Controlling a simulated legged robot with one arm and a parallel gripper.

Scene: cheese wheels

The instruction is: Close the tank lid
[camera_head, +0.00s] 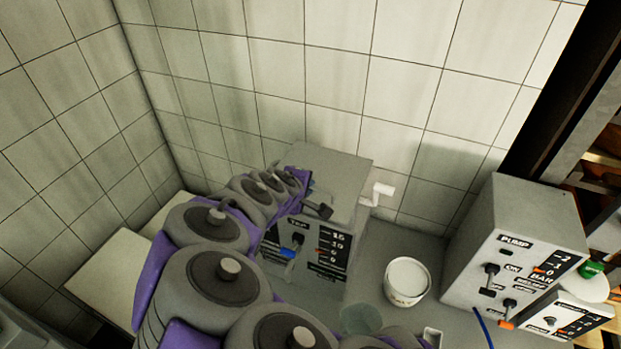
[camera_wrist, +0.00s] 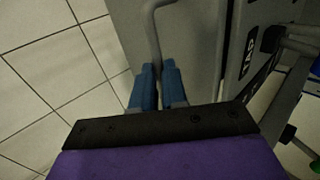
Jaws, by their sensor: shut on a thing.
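The tank is a grey box (camera_head: 345,190) against the tiled wall, with a labelled front panel carrying a scale and small levers. Its flat grey top (camera_head: 335,163) shows behind my arm; I cannot tell whether that top is the lid or how far the lid is open. In the wrist view, the box's grey face (camera_wrist: 190,45) fills the upper middle. My gripper (camera_wrist: 157,85) has its blue fingers shut on a thin bent grey rod handle (camera_wrist: 152,35) beside that face. In the head view, my arm hides the gripper and the handle.
A white crank (camera_head: 380,192) sticks out at the box's right. A white tub (camera_head: 406,281) stands on the grey counter (camera_head: 385,240). A pump unit (camera_head: 515,250) with levers stands at right, near a green-capped container (camera_head: 592,280). A pale surface (camera_head: 110,270) lies at left.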

